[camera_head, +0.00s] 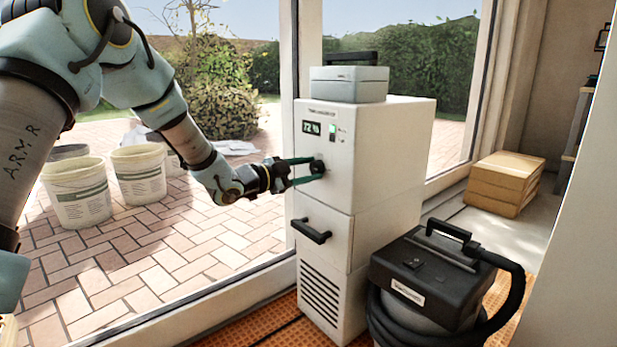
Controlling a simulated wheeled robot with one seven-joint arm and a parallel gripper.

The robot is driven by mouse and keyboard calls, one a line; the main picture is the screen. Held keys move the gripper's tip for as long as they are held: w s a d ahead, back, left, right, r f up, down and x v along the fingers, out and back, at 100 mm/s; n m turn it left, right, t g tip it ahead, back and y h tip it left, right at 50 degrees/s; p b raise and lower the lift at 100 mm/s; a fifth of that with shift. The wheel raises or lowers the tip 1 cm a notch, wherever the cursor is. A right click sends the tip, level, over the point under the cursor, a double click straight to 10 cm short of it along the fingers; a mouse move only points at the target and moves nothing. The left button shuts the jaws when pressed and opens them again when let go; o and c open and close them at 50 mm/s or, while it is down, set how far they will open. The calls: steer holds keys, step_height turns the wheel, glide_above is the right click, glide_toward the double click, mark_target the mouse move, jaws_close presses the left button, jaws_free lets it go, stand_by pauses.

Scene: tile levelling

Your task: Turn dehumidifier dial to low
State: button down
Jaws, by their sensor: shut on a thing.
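The white dehumidifier (385,165) stands upright by the glass door. The black dial (318,166) sits below the display. My gripper (312,171) reaches in from the left, level, with its green fingers shut on the dial. The fingers partly cover the dial, so its pointer and setting marks cannot be read.
A grey case (349,84) sits on top of the dehumidifier. A black handle (311,231) juts out below the dial. A black vacuum (430,280) with a hose stands close at the right. Buckets (78,192) stand outside on the left. Boxes (505,178) are stacked at the right.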

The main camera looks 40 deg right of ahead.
steer(key=shift+f+m+b, duration=0.1)
steer(key=shift+m+b, duration=0.4)
steer(key=shift+m, duration=0.2)
steer(key=shift+c, duration=1.8)
jaws_free()
steer(key=a+p, duration=0.3)
steer(key=a, duration=0.7)
steer(key=shift+w+a+r, duration=0.3)
steer(key=shift+a+r, duration=0.1)
